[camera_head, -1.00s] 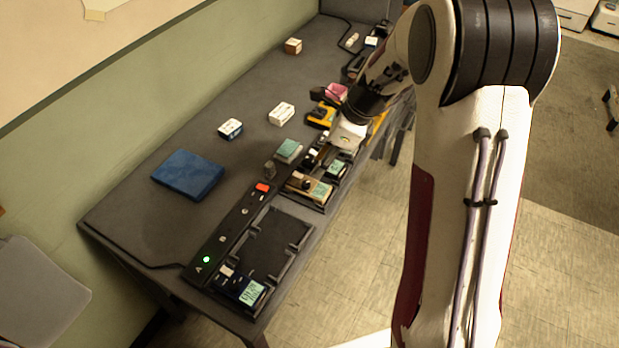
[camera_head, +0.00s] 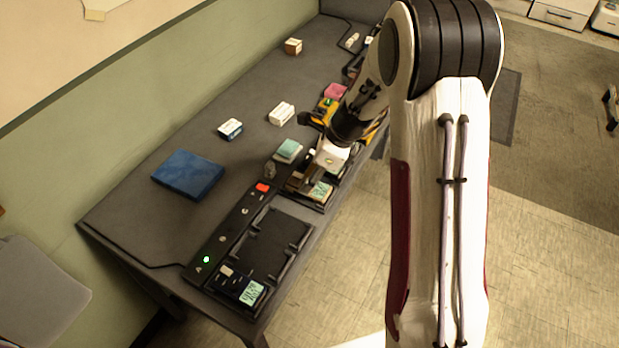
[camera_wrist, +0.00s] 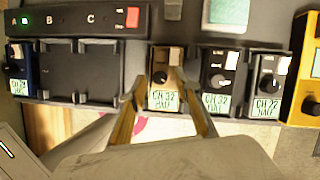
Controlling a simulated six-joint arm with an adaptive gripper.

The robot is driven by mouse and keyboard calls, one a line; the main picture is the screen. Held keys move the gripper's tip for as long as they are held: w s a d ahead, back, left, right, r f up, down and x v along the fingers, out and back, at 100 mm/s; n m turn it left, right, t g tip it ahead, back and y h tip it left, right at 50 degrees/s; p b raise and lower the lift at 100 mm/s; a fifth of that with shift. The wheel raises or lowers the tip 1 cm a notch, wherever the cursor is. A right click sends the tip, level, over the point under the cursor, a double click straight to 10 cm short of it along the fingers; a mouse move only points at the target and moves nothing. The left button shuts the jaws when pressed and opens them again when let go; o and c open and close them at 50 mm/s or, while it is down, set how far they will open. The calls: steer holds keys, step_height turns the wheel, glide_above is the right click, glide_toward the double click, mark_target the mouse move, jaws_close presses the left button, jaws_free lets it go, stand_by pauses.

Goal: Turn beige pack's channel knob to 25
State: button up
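The beige pack (camera_wrist: 174,75) sits in a dock slot in the middle of the wrist view. Its dark channel knob (camera_wrist: 160,77) is near the pack's centre, and its green-white display (camera_wrist: 164,100) seems to read CH 32 HALF, though the digits are small. My gripper (camera_wrist: 161,83) is open, with one finger to the left and one to the right of the pack. The knob lies between the fingertips, not visibly gripped.
A navy pack (camera_wrist: 17,75) stands at the dock's left end beside empty bays (camera_wrist: 80,70). A teal-topped box (camera_head: 288,150) and a blue case (camera_head: 188,174) lie behind the dock.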

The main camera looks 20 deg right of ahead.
steer(key=shift+f, duration=0.2)
jaws_close()
steer(key=shift+n, duration=0.4)
steer(key=shift+w+n+g, duration=0.15)
steer(key=shift+n+g, duration=0.5)
steer(key=shift+n, duration=0.75)
steer(key=shift+w+n+g, duration=0.15)
steer(key=shift+n+g, duration=0.5)
steer(key=shift+n, duration=0.75)
